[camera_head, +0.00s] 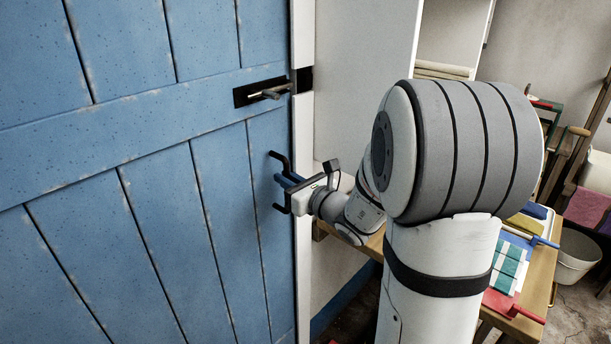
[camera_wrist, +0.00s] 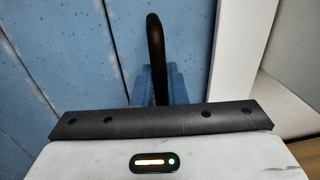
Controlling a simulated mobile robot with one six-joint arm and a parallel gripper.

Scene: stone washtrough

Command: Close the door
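The blue plank door (camera_head: 150,130) fills the left of the head view; it also fills the left of the wrist view (camera_wrist: 60,60). A dark latch (camera_head: 262,92) sits near its right edge. Below it is a black curved pull handle (camera_head: 279,158), which rises behind the gripper in the wrist view (camera_wrist: 155,40). My gripper (camera_head: 288,182) has its blue fingers at the handle's bar; in the wrist view the fingers (camera_wrist: 175,85) flank the bar closely on both sides. They appear shut on it. I cannot tell whether the door is fully shut.
A white strip (camera_head: 302,150) runs along the door's right edge, with a pale wall (camera_head: 365,60) beyond. A wooden table (camera_head: 540,290) with coloured items stands at the right, behind my arm. A pale bucket (camera_head: 577,255) stands past it on the floor.

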